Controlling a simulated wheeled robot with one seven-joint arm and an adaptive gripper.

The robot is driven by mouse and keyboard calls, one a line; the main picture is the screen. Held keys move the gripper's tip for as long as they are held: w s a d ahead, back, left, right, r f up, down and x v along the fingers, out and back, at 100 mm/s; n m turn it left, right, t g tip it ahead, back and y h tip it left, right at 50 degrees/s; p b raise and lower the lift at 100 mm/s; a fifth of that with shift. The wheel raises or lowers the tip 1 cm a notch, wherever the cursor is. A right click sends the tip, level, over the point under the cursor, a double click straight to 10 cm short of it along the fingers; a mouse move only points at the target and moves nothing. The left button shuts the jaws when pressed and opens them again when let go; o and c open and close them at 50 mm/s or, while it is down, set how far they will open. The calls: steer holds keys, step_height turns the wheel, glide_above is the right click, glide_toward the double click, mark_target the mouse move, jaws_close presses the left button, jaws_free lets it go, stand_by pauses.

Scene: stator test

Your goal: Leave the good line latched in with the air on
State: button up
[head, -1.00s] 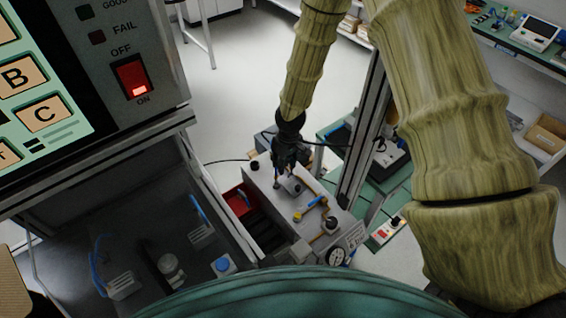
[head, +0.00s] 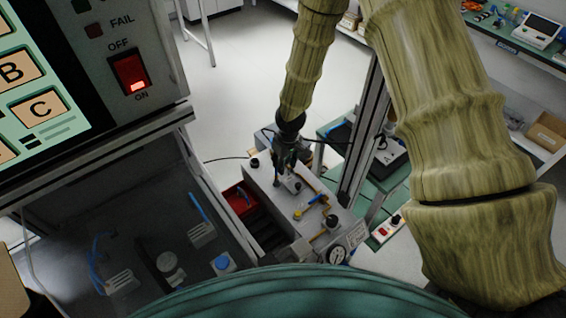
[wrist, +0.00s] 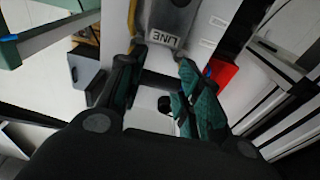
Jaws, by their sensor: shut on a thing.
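My gripper (head: 285,172) points down at the top of a grey box (head: 265,182) with fittings. A valve with a blue-and-yellow handle (head: 308,207) sits on the box. A round pressure gauge (head: 337,256) is at the box's near end. Which line is the good one I cannot tell.
A control panel (head: 92,132) fills the upper left, its red switch (head: 130,73) lit at ON, its GOOD and FAIL lamps dark. A red bin (head: 238,198) stands left of the box. A metal post (head: 362,140) rises close on the right. A bench (head: 525,50) stands beyond.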

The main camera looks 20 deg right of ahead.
steer(key=shift+w+f+b, duration=0.15)
steer(key=shift+f+b, duration=0.65)
steer(key=shift+f, duration=0.75)
stand_by(0.7)
steer(key=o, duration=1.1)
steer(key=shift+c, duration=0.2)
steer(key=shift+r, duration=0.15)
steer(key=shift+d+r, duration=0.1)
steer(key=shift+r, duration=0.05)
step_height(320, 180, up, 11)
steer(key=s, duration=0.1)
steer(key=shift+s+d+r, duration=0.15)
steer(key=shift+d+r, duration=0.05)
